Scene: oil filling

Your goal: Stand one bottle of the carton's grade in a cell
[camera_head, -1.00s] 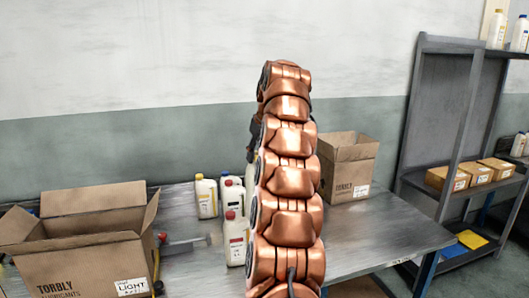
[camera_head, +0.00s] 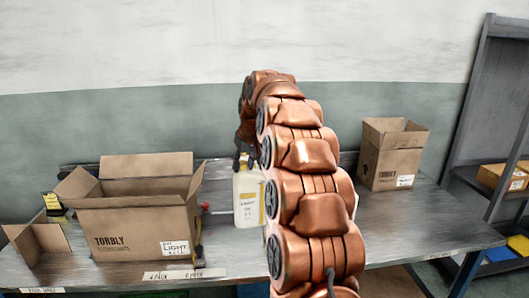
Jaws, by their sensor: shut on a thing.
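An open cardboard carton (camera_head: 125,235) marked TORBLY, with a white LIGHT label (camera_head: 174,248), stands on the left of the bench. Its flaps are up, and its inside and cells are hidden by the front wall. My gripper (camera_head: 243,158) is just right of the carton, mostly dark and partly hidden by my arm. It is shut on the top of a pale bottle (camera_head: 247,195) with a white and yellow label. The bottle hangs roughly upright; its cap is hidden, and its label is too small to read. Whether its base clears the bench I cannot tell.
A second open carton (camera_head: 393,155) stands at the back right of the bench (camera_head: 430,215). A smaller open box (camera_head: 38,242) sits at the far left. A strip sign (camera_head: 185,274) lies along the front edge. My arm hides the middle; the right front is clear.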

